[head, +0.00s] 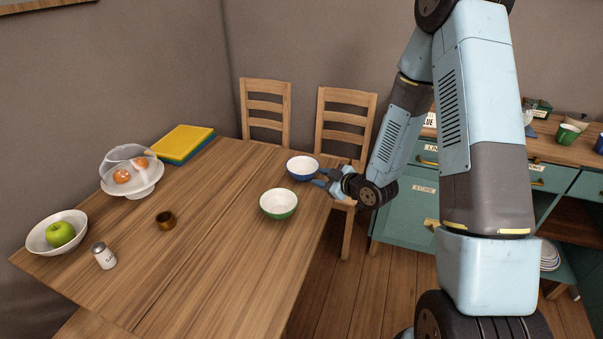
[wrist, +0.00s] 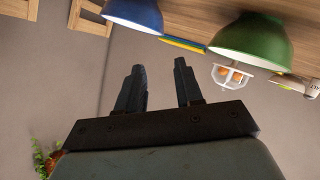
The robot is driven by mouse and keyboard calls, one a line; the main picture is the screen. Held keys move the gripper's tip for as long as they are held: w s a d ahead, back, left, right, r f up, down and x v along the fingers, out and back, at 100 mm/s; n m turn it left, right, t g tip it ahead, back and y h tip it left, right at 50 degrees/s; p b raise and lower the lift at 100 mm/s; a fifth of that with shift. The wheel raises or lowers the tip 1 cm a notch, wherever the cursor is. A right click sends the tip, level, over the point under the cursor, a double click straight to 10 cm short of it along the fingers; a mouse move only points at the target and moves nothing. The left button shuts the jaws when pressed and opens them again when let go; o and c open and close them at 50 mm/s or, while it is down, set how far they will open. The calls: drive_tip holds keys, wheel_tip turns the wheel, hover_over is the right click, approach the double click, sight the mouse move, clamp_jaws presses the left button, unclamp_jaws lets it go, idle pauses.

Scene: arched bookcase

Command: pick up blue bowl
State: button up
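The blue bowl (head: 302,168), blue outside and white inside, stands upright at the far right part of the wooden table (head: 215,240). It also shows at the top of the wrist view (wrist: 135,14), partly cut off by the edge. My gripper (head: 321,179) is just to the right of the blue bowl, near the table's right edge. In the wrist view its two fingers (wrist: 159,65) are apart with nothing between them. I cannot tell from the head view whether a finger touches the bowl.
A green bowl (head: 278,205) stands close in front of the blue bowl. Chairs (head: 345,125) stand behind the table.

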drive_tip(key=x, duration=0.8)
drive_tip(key=shift+w+a+f, duration=0.2)
drive_tip(key=shift+a, duration=0.1)
drive_tip(key=shift+d+x, duration=0.25)
drive_tip(key=shift+x, duration=2.35)
drive_tip(key=shift+w+f, duration=0.15)
clamp_jaws()
